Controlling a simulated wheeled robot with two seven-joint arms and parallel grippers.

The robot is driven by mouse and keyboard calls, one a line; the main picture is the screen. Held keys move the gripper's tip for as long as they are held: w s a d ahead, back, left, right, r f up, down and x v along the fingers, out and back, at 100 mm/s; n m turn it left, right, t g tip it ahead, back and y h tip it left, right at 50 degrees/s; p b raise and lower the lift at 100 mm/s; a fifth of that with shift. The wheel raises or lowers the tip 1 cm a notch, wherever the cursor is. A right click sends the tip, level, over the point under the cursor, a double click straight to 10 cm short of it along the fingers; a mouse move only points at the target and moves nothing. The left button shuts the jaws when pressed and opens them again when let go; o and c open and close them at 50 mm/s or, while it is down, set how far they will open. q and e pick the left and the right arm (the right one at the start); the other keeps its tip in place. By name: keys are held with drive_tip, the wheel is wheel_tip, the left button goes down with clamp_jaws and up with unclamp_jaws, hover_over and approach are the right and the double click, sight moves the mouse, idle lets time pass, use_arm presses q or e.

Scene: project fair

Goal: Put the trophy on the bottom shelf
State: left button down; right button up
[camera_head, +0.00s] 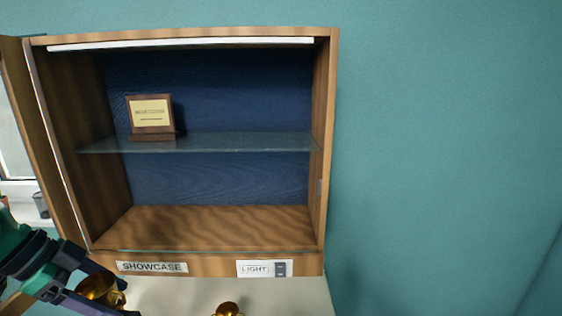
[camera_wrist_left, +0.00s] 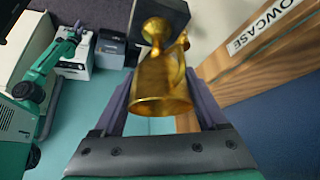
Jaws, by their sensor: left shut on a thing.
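A gold trophy (camera_head: 100,288) is in my left gripper (camera_head: 92,290), low at the left in the head view, in front of and below the cabinet's lower left corner. In the left wrist view the trophy (camera_wrist_left: 162,84) sits between the two fingers (camera_wrist_left: 160,95), which are shut on it. The wooden showcase (camera_head: 332,150) has a bare wooden bottom shelf (camera_head: 215,225) and a glass shelf (camera_head: 230,143) above it. My right gripper is not in view.
A plaque (camera_head: 151,115) stands on the glass shelf at the left. The showcase door (camera_head: 40,150) is swung open to the left. A second gold object (camera_head: 228,309) shows below the cabinet. A LIGHT switch (camera_head: 280,269) is on the lower front edge.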

use_arm(q)
drive_tip(key=f, duration=0.2)
drive_tip(key=w+a+f+n, duration=0.1)
drive_tip(key=f, duration=0.2)
drive_tip(key=w+f+n, duration=0.1)
drive_tip(key=f, duration=0.2)
drive_tip(key=shift+w+a+t, duration=0.15)
drive_tip(key=shift+t, duration=0.25)
wheel_tip(320, 180, down, 14)
drive_tip(key=s+d+n+t+y, duration=0.2)
drive_tip(key=d+n, duration=0.1)
drive_tip(key=n, duration=0.2)
drive_tip(key=s+d+f+n+y+b, duration=0.1)
drive_tip(key=s+d+n+y, duration=0.1)
drive_tip(key=d+n, duration=0.4)
drive_tip(key=d+y, duration=0.1)
drive_tip(key=d, duration=0.3)
drive_tip(key=shift+s+d+t+y, duration=0.2)
drive_tip(key=shift+d+t+y, duration=0.15)
drive_tip(key=shift+t+y, duration=0.05)
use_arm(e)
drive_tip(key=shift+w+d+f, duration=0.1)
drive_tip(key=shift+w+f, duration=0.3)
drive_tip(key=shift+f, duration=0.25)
use_arm(q)
drive_tip(key=shift+a+f, duration=0.1)
